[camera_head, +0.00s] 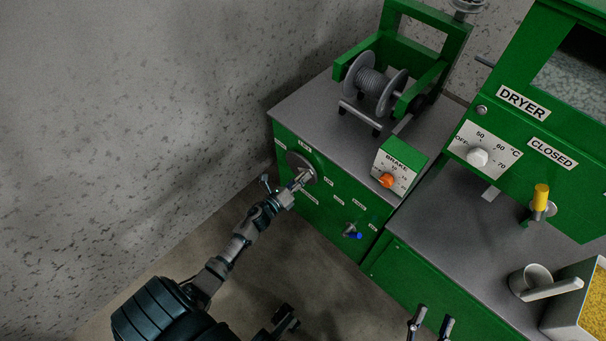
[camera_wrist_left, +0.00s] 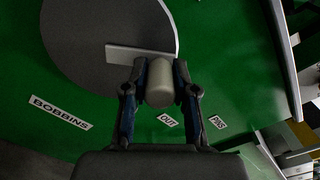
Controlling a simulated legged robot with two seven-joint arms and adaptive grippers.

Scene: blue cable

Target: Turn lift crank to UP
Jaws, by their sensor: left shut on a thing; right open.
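A grey disc crank (camera_head: 296,160) is mounted on the front of the green cabinet; it also fills the upper left of the left wrist view (camera_wrist_left: 85,45). A bar on the disc carries a pale rounded handle (camera_wrist_left: 160,85). My left gripper (camera_head: 299,181) is shut on this handle, with one finger on each side of it in the left wrist view (camera_wrist_left: 160,95). The small labels around the disc are too small to read in the head view. My right gripper (camera_head: 430,325) is open and empty at the bottom edge, in front of the lower green cabinet.
A blue-tipped lever (camera_head: 353,235) sticks out of the same panel, right of the disc. A cable reel (camera_head: 372,84) and a BRAKE box with an orange knob (camera_head: 387,181) stand on top. The dryer (camera_head: 520,120) is at right. A grey wall (camera_head: 120,110) bounds the left.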

